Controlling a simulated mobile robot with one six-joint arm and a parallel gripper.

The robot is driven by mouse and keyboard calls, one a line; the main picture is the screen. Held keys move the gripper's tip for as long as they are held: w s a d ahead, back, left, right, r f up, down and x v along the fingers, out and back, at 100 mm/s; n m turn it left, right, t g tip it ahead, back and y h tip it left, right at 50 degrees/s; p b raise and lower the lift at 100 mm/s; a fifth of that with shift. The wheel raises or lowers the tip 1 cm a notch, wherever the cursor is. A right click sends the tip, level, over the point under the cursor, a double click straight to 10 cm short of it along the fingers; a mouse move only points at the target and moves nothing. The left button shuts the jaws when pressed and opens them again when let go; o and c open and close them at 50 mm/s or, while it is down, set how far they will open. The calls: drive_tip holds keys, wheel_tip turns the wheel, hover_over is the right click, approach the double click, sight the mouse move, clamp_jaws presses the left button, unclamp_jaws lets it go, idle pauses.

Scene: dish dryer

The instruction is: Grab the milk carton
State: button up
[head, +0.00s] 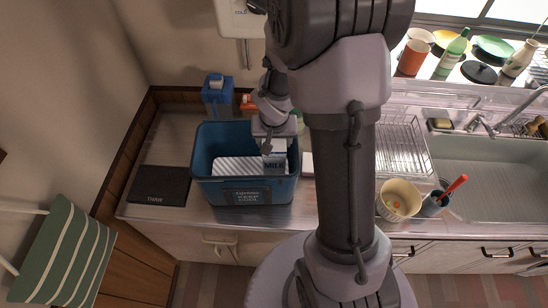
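A white carton with dark lettering that looks like "MILK" (274,167) is inside the blue cooler bin (201,168), towards its right side. A white striped surface (236,167) lies to the left of the lettering; I cannot tell if it is part of the same carton. My gripper (267,149) points down into the right part of the bin, right at the carton. Its fingers are small and partly hidden, so whether they are open or touching the carton does not show.
A blue carton (217,92) stands behind the bin. A black mat (159,185) lies to its left. A dish rack (401,145), a cream pot (398,199), a blue cup (432,205) and the sink (490,178) are right of my arm. A striped green chair (62,255) stands lower left.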

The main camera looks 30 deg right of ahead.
clamp_jaws()
drive_tip(key=shift+r, duration=0.1)
